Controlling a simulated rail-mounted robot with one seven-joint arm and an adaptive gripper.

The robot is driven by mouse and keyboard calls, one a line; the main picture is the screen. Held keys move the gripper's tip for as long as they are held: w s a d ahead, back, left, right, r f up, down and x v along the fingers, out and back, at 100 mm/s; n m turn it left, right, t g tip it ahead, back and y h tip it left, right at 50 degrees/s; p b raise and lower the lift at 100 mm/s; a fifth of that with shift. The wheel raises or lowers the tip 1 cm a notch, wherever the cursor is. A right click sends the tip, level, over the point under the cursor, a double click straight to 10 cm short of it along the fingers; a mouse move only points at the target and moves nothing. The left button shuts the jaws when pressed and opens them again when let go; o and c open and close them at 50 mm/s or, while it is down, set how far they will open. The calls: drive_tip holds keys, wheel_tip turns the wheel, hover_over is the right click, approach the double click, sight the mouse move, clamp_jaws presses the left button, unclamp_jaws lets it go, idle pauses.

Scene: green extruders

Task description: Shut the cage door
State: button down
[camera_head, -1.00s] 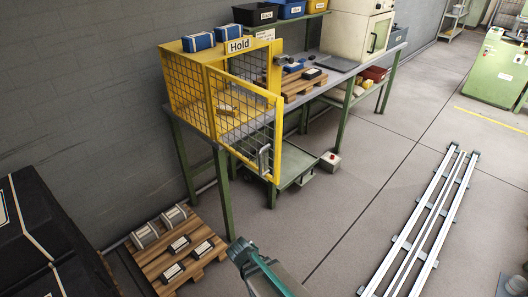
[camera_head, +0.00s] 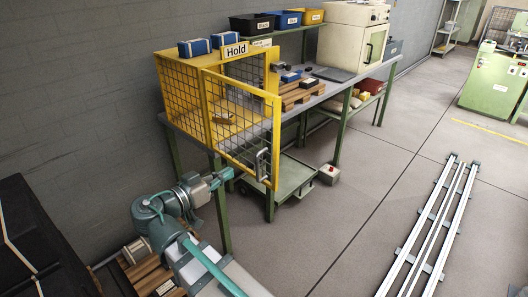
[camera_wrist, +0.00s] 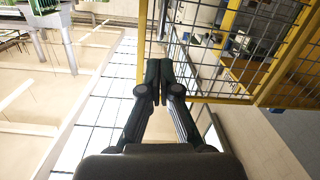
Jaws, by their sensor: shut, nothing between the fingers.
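The yellow cage (camera_head: 184,98) with a "Hold" sign stands on the left end of the workbench. Its mesh door (camera_head: 241,126) stands open, swung out past the bench's front edge, with a grey handle (camera_head: 262,165) near its free lower end. My gripper (camera_head: 226,174) is shut and empty, left of the door and below its lower edge in the head view. In the wrist view, my gripper's fingertips (camera_wrist: 158,66) are together, with the yellow door frame and mesh (camera_wrist: 225,50) behind and to the right. Whether they touch the door cannot be told.
The workbench (camera_head: 325,80) carries a wooden pallet (camera_head: 300,93), bins and a cream oven (camera_head: 352,38). A low green cart (camera_head: 290,180) stands under the door. Another pallet (camera_head: 150,272) lies at lower left.

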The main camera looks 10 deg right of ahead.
wheel_tip(320, 180, up, 2)
drive_tip(key=m+h, duration=0.1)
drive_tip(key=m, duration=0.1)
drive_tip(key=p, duration=0.2)
approach(271, 144)
drive_tip(key=x, duration=0.7)
drive_tip(key=shift+w, duration=0.1)
